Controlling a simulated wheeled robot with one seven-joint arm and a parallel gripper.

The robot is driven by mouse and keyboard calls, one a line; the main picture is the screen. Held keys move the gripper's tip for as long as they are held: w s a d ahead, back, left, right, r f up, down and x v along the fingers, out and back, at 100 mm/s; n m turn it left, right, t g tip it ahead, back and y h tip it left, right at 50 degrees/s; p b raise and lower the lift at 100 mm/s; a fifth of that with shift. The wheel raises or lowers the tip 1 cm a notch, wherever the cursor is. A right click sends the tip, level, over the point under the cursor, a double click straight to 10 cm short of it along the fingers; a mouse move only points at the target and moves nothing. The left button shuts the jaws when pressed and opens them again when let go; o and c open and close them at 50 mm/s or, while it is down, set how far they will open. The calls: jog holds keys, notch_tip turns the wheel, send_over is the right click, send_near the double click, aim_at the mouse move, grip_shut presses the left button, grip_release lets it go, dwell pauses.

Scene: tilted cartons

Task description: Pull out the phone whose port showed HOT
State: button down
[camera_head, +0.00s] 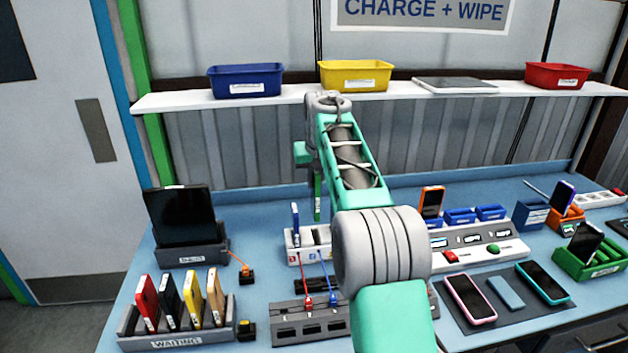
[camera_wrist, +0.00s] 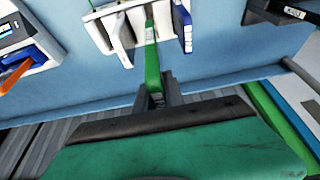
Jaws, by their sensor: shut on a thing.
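My gripper (camera_wrist: 157,97) is shut on a thin green phone (camera_wrist: 151,55). In the head view the green phone (camera_head: 318,197) hangs upright above the white charging rack (camera_head: 294,258), its lower end just above the slots. The rack also shows in the wrist view (camera_wrist: 103,32). A blue phone (camera_head: 295,222) stands in the rack's left part; it is beside the green one in the wrist view (camera_wrist: 182,27). My arm hides the middle of the rack. To the right, the display unit (camera_head: 470,252) has small screens whose text I cannot read. An orange phone (camera_head: 431,203) stands behind it.
A waiting rack (camera_head: 176,342) with several phones stands at the front left. A dark tablet (camera_head: 181,216) is behind it. Red and blue cables run to a grey hub (camera_head: 295,329). A dark mat (camera_head: 495,313) holds two phones. The shelf (camera_head: 180,103) carries bins.

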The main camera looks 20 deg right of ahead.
notch_tip(320, 180, up, 8)
jog(key=p, duration=0.7)
jog(key=shift+f+p, duration=0.1)
jog(key=shift+p, duration=0.25)
jog(key=shift+f, duration=0.15)
